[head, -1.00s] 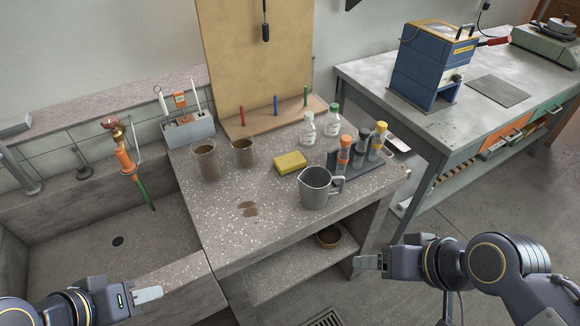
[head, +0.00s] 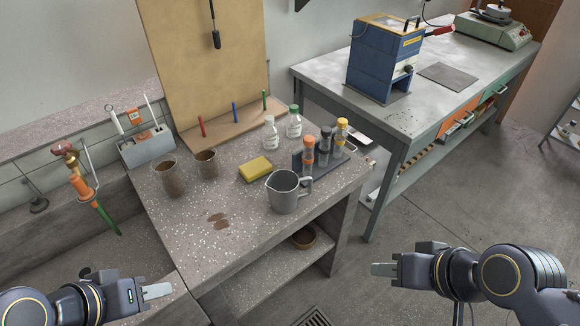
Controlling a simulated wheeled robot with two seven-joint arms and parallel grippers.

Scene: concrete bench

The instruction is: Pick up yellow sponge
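The yellow sponge (head: 255,169) lies flat on the speckled concrete bench (head: 240,235), behind and to the left of a grey metal jug (head: 284,195). It is fully visible and nothing touches it. My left gripper (head: 157,291) is at the lower left, in front of the bench and well away from the sponge. My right gripper (head: 383,270) is at the lower right, over the floor and apart from the bench. The fingers of each gripper show side-on as one pale shape, so I cannot tell whether they are open or shut.
Two brown beakers (head: 170,179) stand left of the sponge. White bottles (head: 270,134) stand behind it. A rack (head: 325,165) of capped tubes is to its right. A brown stain (head: 217,220) marks the bare front of the bench. A sink (head: 95,250) lies left.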

